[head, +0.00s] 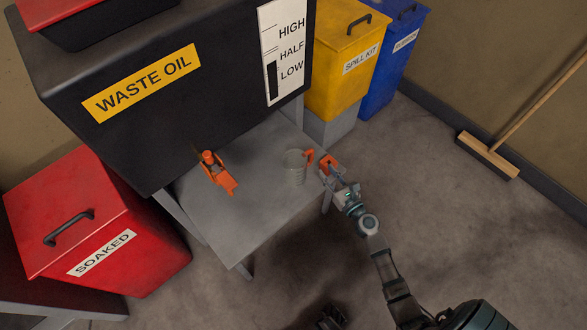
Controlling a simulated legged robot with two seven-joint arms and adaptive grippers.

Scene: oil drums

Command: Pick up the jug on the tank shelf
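The jug (295,170) is grey-green with an orange handle (309,157) on its right side. It stands upright near the right edge of the grey tank shelf (250,210). My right gripper (328,168) is just right of the handle, at the shelf's right edge. Orange shows at its tip. A small gap seems to lie between it and the handle; its fingers are too small to read as open or shut. A dark part at the bottom edge may be my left gripper, but I cannot be sure.
The black waste oil tank (200,110) stands behind the shelf, with an orange tap (217,172) reaching over the shelf left of the jug. A red bin (130,235) is at left. Yellow (335,85) and blue (385,80) bins stand behind.

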